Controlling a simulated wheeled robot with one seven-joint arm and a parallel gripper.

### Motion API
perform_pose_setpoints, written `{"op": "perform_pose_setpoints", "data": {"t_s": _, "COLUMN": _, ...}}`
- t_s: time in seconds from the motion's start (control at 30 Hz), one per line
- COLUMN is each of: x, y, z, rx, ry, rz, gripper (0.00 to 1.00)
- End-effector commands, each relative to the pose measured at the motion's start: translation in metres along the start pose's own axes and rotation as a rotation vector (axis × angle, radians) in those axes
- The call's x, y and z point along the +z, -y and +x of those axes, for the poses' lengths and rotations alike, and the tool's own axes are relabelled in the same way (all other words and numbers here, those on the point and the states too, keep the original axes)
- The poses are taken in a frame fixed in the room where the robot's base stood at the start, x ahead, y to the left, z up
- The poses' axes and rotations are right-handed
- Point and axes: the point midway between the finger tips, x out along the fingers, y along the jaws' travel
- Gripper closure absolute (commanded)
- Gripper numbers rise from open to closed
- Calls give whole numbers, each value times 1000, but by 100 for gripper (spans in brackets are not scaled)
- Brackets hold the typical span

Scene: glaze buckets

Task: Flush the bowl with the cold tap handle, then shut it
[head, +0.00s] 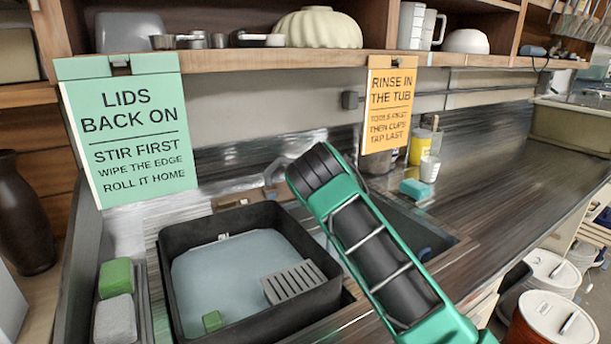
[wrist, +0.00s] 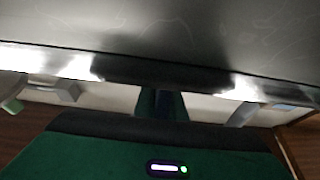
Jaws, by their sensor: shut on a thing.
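My green and black arm (head: 365,240) reaches over the sink to the back wall and hides its own fingertips in the head view. In the wrist view my gripper (wrist: 161,104) is shut on a narrow, dark bluish piece, apparently the cold tap handle; its outline is dim. A pale metal piece, perhaps part of the tap (head: 273,172), shows left of the arm. The sink bowl (head: 422,226) is partly hidden behind my arm. A black tub (head: 183,290) with cloudy, pale water stands in the sink's left part. I cannot see any running stream.
A grey slotted block (head: 294,283) and a green block (head: 213,321) are in the tub. Sponges (head: 115,278) lie at left. A teal sponge (head: 415,188), a white cup (head: 429,168) and a yellow container (head: 420,147) stand right. The right counter (head: 490,180) is clear. The shelf overhangs.

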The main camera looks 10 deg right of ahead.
Motion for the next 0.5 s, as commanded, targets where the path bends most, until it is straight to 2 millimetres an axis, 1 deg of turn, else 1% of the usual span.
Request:
{"op": "perform_pose_setpoints", "data": {"t_s": 0.03, "x": -3, "y": -5, "z": 0, "rx": 4, "ry": -4, "rz": -8, "gripper": 100}}
{"op": "perform_pose_setpoints", "data": {"t_s": 0.17, "x": -5, "y": -5, "z": 1, "rx": 3, "ry": -7, "rz": -8, "gripper": 100}}
{"op": "perform_pose_setpoints", "data": {"t_s": 0.2, "x": -5, "y": -5, "z": 2, "rx": 3, "ry": -8, "rz": -8, "gripper": 85}}
{"op": "perform_pose_setpoints", "data": {"t_s": 0.27, "x": -6, "y": -4, "z": 2, "rx": 3, "ry": -9, "rz": -8, "gripper": 71}}
{"op": "perform_pose_setpoints", "data": {"t_s": 0.5, "x": -5, "y": -2, "z": 2, "rx": 0, "ry": -8, "rz": -4, "gripper": 71}}
